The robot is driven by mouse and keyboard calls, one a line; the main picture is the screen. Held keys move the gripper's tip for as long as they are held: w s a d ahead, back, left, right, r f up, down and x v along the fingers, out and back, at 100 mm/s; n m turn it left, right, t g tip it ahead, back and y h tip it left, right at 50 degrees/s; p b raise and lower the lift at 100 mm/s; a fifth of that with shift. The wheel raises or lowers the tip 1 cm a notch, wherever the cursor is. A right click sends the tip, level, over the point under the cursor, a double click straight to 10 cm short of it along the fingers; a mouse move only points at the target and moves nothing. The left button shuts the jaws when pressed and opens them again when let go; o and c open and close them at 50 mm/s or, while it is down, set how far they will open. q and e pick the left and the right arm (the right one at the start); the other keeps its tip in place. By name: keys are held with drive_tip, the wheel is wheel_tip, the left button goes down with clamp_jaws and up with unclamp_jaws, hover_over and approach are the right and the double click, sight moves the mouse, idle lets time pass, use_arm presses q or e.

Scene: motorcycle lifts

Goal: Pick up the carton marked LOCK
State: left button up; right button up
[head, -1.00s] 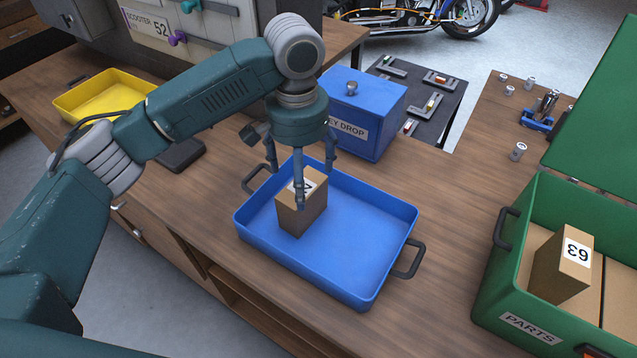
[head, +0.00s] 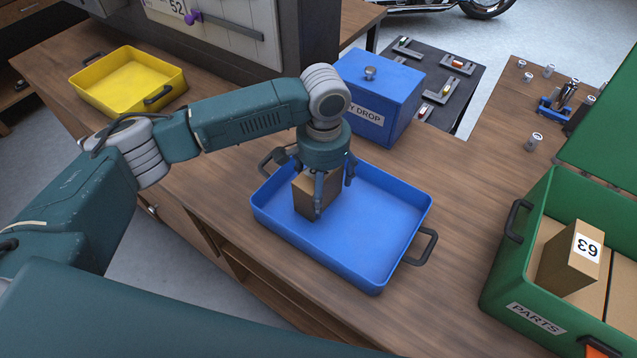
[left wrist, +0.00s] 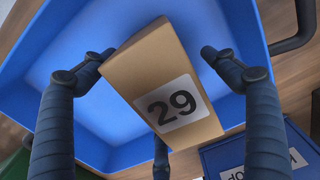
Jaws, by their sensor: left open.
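A brown carton (head: 306,199) stands in the blue tray (head: 400,270), near the tray's left end. In the left wrist view this carton (left wrist: 140,60) bears the number 29. My left gripper (head: 326,192) is over it from above, open, with its dark fingers spread around the carton's sides. In the left wrist view the fingers (left wrist: 153,62) show gaps to the carton on both sides. A second carton (head: 567,262), marked 63, stands in the green PARTS case (head: 537,318) at the right. No carton with the word LOCK shows. My right gripper is not in view.
A blue drop box (head: 372,118) stands just behind the tray. A yellow tray (head: 127,85) lies at the far left. Small metal parts (head: 534,141) stand on the bench at the right. Bare bench lies between the tray and the green case.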

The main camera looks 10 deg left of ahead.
use_arm(q)
drive_tip(key=shift+f, duration=0.6)
drive_tip(key=c, duration=1.4)
drive_tip(key=shift+r, duration=0.1)
drive_tip(key=shift+c, duration=0.2)
